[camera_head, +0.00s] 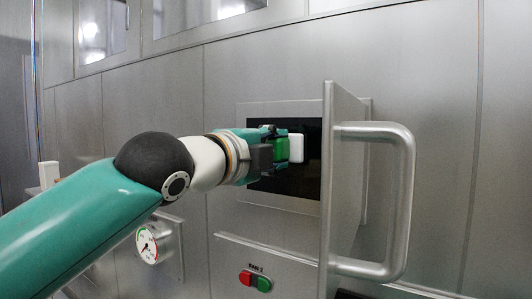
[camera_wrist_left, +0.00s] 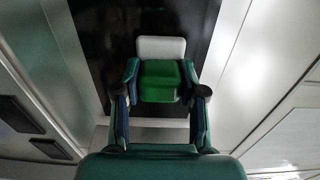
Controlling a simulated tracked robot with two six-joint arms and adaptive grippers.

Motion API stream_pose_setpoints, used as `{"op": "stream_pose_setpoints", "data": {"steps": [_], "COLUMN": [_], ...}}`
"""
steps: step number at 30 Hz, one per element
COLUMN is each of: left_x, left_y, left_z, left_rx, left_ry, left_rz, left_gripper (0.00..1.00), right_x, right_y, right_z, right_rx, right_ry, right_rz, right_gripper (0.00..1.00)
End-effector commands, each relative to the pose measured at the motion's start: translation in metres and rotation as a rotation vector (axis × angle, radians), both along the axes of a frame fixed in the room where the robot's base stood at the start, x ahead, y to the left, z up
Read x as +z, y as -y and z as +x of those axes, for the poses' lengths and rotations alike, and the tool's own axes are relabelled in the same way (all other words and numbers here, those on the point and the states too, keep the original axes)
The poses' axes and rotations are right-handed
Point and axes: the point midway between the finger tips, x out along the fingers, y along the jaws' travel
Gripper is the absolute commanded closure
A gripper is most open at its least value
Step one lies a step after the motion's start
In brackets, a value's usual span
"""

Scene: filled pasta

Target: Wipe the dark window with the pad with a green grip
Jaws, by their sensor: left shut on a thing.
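The dark window (camera_head: 312,160) is a black panel in a pale frame on the metal wall, partly hidden by my arm and the metal door. The pad (camera_head: 296,148) has a white block and a green grip (camera_head: 282,149). My left gripper (camera_head: 276,148) is shut on the green grip and holds the pad in front of the dark window. In the left wrist view the green grip (camera_wrist_left: 160,82) sits between the two fingers, with the white pad (camera_wrist_left: 161,48) beyond it over the dark window (camera_wrist_left: 100,40). I cannot tell whether the pad touches the window. My right gripper does not show.
A metal door (camera_head: 341,190) with a big handle (camera_head: 405,200) stands open just right of the window. Below are a red button (camera_head: 245,278), a green button (camera_head: 264,284) and a gauge (camera_head: 147,245). A white block (camera_head: 48,174) shows at the left.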

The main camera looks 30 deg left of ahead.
Motion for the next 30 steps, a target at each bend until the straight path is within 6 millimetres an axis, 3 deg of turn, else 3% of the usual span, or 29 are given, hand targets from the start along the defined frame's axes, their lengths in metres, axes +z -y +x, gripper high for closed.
{"op": "stream_pose_setpoints", "data": {"steps": [7,30], "left_x": [-0.002,0.0], "left_y": [0.023,0.063], "left_z": [-0.003,-0.004], "left_rx": [-0.005,-0.001], "left_ry": [0.001,0.001], "left_rz": [0.002,0.0], "left_gripper": [0.87,0.87], "right_x": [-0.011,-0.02], "right_y": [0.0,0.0], "right_z": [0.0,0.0], "right_rx": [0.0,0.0], "right_ry": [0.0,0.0], "right_rz": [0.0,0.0], "right_gripper": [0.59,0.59]}}
